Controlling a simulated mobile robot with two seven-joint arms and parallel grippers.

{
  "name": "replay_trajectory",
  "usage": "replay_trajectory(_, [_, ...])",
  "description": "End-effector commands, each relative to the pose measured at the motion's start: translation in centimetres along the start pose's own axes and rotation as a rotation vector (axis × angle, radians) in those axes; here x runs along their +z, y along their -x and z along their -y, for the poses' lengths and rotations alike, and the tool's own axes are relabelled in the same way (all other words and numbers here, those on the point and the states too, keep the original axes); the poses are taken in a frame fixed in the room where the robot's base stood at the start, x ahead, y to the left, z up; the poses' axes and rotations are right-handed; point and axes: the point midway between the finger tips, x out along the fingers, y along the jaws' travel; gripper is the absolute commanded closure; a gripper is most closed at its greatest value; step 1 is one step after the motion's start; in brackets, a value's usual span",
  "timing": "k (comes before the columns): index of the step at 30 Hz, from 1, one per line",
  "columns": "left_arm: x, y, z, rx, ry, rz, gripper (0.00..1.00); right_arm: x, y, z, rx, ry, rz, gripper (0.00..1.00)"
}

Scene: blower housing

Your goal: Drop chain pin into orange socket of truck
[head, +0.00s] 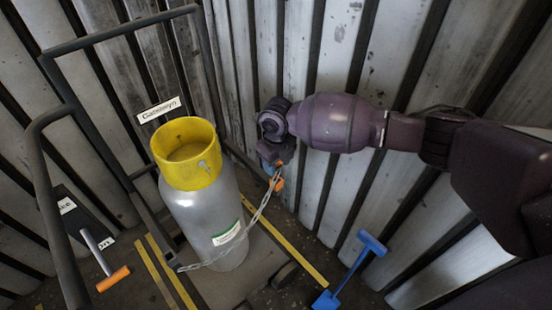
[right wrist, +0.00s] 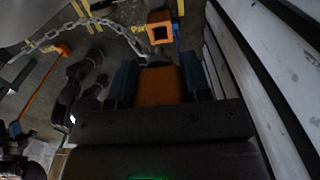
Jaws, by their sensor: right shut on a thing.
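The truck (head: 66,115) is a dark tubular frame that carries a grey cylinder (head: 205,222) with a yellow collar. A metal chain (head: 240,234) crosses the cylinder's front up to my right gripper (head: 274,163). In the right wrist view, my right gripper (right wrist: 160,82) is shut on the orange body of the chain pin (right wrist: 158,88). The orange socket (head: 279,184) is just below the gripper in the head view. In the right wrist view the socket (right wrist: 160,32) shows a dark square opening, apart from the held pin. The pin's tip is hard to make out. My left gripper is out of view.
A ribbed metal wall (head: 330,200) stands close behind and right of the gripper. A blue shovel (head: 350,268) is at the lower right. Yellow lines (head: 295,258) mark the dark floor.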

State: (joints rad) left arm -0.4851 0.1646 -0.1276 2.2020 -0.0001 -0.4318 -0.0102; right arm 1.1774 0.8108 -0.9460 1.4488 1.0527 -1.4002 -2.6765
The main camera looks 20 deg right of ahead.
Motion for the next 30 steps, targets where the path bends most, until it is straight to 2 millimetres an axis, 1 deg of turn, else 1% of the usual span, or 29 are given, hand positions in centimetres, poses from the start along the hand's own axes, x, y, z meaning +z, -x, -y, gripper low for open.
replay_trajectory(1, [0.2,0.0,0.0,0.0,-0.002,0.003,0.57,0.0,-0.4,0.0,0.001,0.0,-0.002,0.8])
replay_trajectory(13, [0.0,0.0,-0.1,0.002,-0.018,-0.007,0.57,0.0,-2.4,0.0,0.0,0.0,-0.002,0.8])
replay_trajectory(22, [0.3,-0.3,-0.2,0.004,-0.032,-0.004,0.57,-0.1,-3.8,0.0,0.0,-0.001,-0.002,0.8])
replay_trajectory(30, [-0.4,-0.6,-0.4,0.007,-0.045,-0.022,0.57,0.0,-5.0,0.0,0.0,0.0,-0.002,0.8])
